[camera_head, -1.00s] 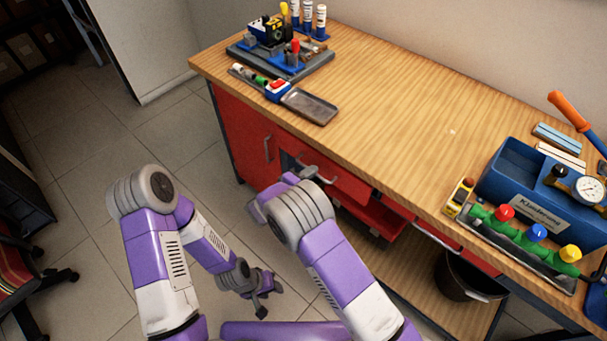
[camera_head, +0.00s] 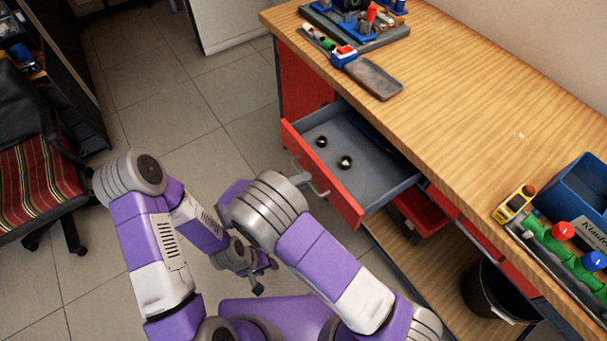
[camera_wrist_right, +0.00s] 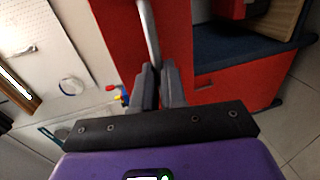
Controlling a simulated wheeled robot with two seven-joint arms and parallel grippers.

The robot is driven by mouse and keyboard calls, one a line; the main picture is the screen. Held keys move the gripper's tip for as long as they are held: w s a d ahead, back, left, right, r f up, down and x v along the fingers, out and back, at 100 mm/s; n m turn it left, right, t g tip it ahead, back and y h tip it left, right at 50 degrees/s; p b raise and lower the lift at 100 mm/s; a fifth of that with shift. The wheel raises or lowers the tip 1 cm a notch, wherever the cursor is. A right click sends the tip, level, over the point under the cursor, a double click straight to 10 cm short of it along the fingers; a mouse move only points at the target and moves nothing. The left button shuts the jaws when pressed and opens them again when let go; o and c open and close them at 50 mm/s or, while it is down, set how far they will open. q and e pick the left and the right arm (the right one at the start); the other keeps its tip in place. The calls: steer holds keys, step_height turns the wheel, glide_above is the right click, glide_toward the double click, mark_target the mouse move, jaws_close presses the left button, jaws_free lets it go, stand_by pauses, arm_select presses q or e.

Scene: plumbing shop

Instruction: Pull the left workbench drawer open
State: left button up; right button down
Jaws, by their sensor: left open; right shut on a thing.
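The left workbench drawer (camera_head: 347,206) stands well out from the workbench (camera_head: 455,90). It has a red front and a grey inside, with two small shiny round pieces (camera_head: 345,162) lying in it. My right gripper (camera_head: 302,180) is shut on the drawer's metal bar handle (camera_head: 320,190). In the right wrist view the fingers (camera_wrist_right: 160,86) close around the handle (camera_wrist_right: 148,35), against the red front (camera_wrist_right: 175,35). My left gripper (camera_head: 262,277) is open and empty, low over the floor and apart from the drawer.
A phone-like grey tray (camera_head: 376,80) and tools lie on the bench top above the drawer. A blue toolbox (camera_head: 580,190) and a coloured valve manifold (camera_head: 560,245) stand at the right. A black bucket (camera_head: 495,295) is below. A striped chair (camera_head: 40,180) stands at the left.

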steer(key=shift+s+a, duration=0.15)
steer(key=shift+a, duration=0.05)
steer(key=c, duration=1.2)
jaws_free()
